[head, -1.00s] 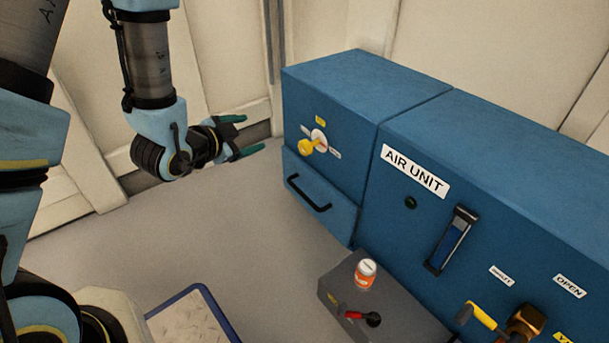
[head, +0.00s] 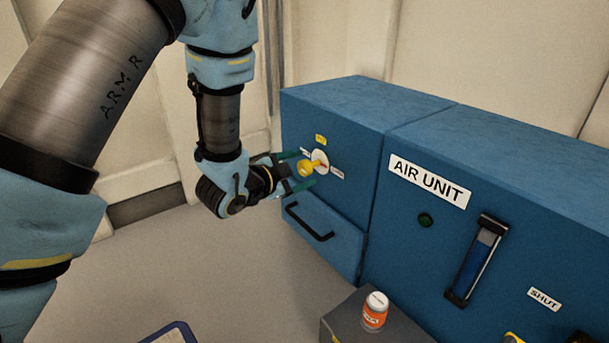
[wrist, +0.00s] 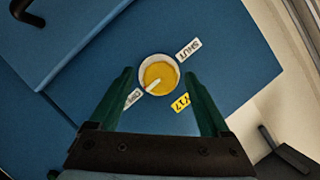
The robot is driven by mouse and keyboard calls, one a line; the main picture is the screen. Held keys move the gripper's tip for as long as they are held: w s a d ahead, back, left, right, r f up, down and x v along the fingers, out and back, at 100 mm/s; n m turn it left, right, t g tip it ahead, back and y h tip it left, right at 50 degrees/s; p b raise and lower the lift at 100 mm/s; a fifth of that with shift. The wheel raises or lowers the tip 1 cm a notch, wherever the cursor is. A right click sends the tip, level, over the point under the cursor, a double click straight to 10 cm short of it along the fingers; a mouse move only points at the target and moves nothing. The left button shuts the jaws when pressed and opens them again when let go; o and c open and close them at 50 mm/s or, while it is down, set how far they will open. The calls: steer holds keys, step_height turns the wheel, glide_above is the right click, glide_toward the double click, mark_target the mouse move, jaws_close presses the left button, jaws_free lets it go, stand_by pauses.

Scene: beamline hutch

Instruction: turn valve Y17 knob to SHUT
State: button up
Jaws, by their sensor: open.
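The yellow valve knob (head: 306,168) sits on a white round plate on the blue cabinet's front; it also shows in the wrist view (wrist: 160,73). Its white pointer mark points lower left in the wrist view, toward a white label, apparently OPEN (wrist: 131,98), partly hidden by a finger. The SHUT label (wrist: 188,50) is upper right of the knob, and the yellow Y17 tag (wrist: 181,101) lower right. My gripper (head: 298,169) is open at the knob, its green fingers on either side. In the wrist view gaps show between the fingers and the knob.
Below the knob is a drawer with a black handle (head: 309,222). The AIR UNIT cabinet (head: 400,235) adjoins on the right, with a gauge (head: 476,258). An orange-and-white jar (head: 375,311) stands on a low grey box (head: 350,318). The floor left of the drawer is clear.

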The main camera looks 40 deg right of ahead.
steer(key=shift+x, duration=0.85)
steer(key=shift+c, duration=0.2)
jaws_close()
